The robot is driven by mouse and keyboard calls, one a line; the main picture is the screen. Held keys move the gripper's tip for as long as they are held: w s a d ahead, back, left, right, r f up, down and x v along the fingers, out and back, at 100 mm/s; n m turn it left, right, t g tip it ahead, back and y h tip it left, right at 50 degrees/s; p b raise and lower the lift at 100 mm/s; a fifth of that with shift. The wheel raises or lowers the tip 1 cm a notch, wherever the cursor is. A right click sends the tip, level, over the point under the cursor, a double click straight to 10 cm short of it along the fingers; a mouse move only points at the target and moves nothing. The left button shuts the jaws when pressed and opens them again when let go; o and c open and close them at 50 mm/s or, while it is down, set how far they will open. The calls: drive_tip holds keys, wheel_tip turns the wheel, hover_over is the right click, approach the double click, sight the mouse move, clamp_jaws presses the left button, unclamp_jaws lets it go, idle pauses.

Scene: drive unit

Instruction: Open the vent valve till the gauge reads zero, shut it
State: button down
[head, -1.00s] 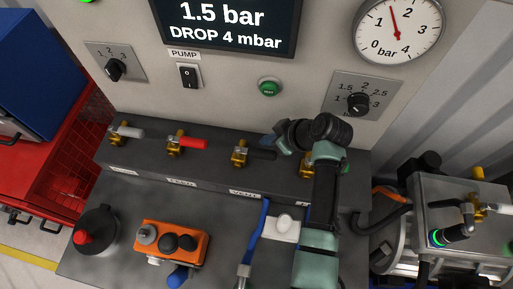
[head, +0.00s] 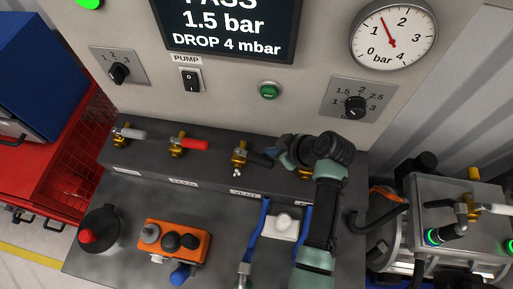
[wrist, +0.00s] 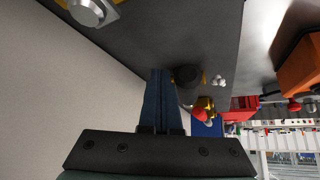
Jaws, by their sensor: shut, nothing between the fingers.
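The vent valve (head: 238,157) is the brass valve with a black lever (head: 262,160), third from the left on the dark ledge. The lever points right and slightly toward me. My gripper (head: 276,153) is shut and empty, close by the lever's free end; I cannot tell if they touch. In the wrist view its fingers (wrist: 161,95) are together, with the black lever end (wrist: 187,75) just right of them. The gauge (head: 393,35) needle points between 1 and 2.
The display (head: 228,22) reads 1.5 bar, DROP 4 mbar. Valves with a white lever (head: 132,133) and a red lever (head: 190,143) stand to the left. An orange device (head: 178,240) and a black bottle (head: 98,231) stand on the bench.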

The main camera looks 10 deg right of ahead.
sight(270, 165)
drive_tip(key=shift+s, duration=0.15)
drive_tip(key=shift+s+a+r+p, duration=0.1)
drive_tip(key=shift+s+a+p, duration=0.2)
drive_tip(key=shift+s+p, duration=0.3)
drive_tip(key=shift+s, duration=0.1)
drive_tip(key=shift+s+a+p, duration=0.45)
drive_tip(key=shift+s, duration=0.3)
drive_tip(key=shift+s+a+p, duration=0.45)
drive_tip(key=shift+s+a, duration=0.1)
drive_tip(key=shift+s, duration=0.05)
drive_tip(key=shift+a, duration=0.1)
